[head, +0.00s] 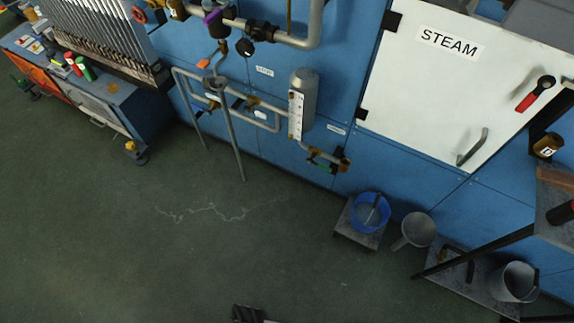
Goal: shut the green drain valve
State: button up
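The green drain valve (321,166) is a small brass valve with a green handle on a short pipe at the foot of the grey cylinder, low on the blue panel wall. The handle looks roughly in line with its pipe, but it is too small to be sure. My gripper (248,314) shows only as a dark tip at the bottom edge, well below and left of the valve and apart from it. Most of it is cut off, so its opening is hidden.
A blue bucket (384,209) stands on a low stand (342,232) below and right of the valve. Grey pipework (230,135) with a leg to the floor is left. A funnel (415,230) and grey bucket (515,282) are right. Open green floor (150,250) lies in front.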

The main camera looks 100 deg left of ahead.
aim_at(319, 165)
jog(key=u, duration=1.55)
jog(key=i+j+u, duration=0.3)
jog(key=j, duration=0.2)
jog(key=i+j+u, duration=0.1)
jog(key=j+u, duration=0.15)
jog(key=j, duration=0.2)
jog(key=i+j+u, duration=0.3)
jog(key=i+j, duration=0.1)
jog(key=j, duration=0.15)
jog(key=i+j, duration=0.15)
